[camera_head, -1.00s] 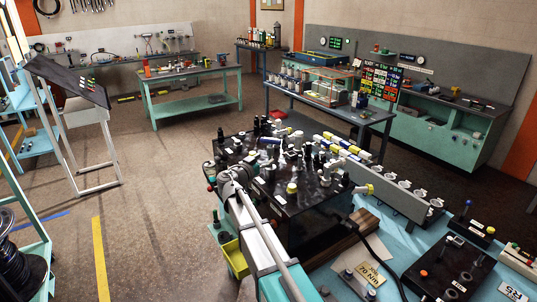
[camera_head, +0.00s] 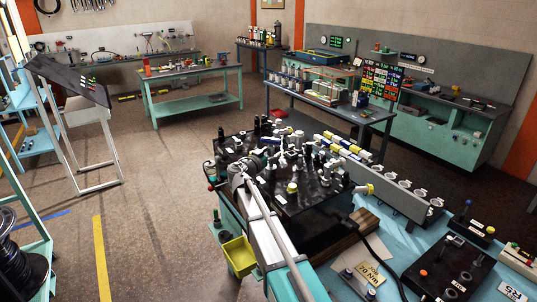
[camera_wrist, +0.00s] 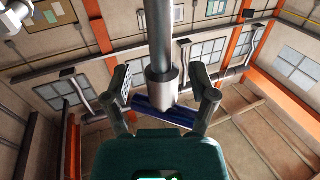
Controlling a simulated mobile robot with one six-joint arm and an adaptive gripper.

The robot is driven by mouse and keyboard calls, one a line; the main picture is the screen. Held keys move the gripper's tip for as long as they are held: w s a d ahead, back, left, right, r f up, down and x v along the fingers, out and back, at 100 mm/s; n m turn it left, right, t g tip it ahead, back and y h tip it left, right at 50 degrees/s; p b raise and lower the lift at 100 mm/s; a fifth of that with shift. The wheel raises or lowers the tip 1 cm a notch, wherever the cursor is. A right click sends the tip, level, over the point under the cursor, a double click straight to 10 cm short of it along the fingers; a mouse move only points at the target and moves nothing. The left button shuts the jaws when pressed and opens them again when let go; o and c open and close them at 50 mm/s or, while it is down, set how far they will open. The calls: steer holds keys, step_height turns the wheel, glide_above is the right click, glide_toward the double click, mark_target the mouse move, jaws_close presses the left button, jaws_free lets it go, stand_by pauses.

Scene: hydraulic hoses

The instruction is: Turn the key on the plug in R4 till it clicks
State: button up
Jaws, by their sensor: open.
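In the wrist view my gripper (camera_wrist: 160,88) is open, with one dark finger on each side of a blue crossbar (camera_wrist: 187,117), which looks like the plug's key. The crossbar sits at the end of a grey metal cylinder (camera_wrist: 161,86) on a long dark rod. Its ends lie close to both fingers; I cannot tell whether they touch. In the head view my gripper is small among the fittings on the black-topped bench (camera_head: 318,205), partly hidden by my wrist. No R4 label is readable, and the plug cannot be singled out there.
Many upright fittings crowd the black bench around my wrist. A grey rail with several white rings (camera_head: 405,187) stands to its right. A yellow bin (camera_head: 239,255) hangs at the near left.

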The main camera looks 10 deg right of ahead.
steer(key=shift+c, duration=0.2)
jaws_close()
steer(key=shift+r, duration=0.25)
step_height(320, 180, up, 2)
steer(key=p, duration=0.2)
steer(key=shift+r+p, duration=0.1)
steer(key=shift+p, duration=0.2)
steer(key=s+a+r+p, duration=0.9)
steer(key=a+r+p, duration=0.1)
steer(key=shift+a+r, duration=0.2)
steer(key=shift+a, duration=0.2)
stand_by(0.5)
steer(key=shift+f, duration=0.2)
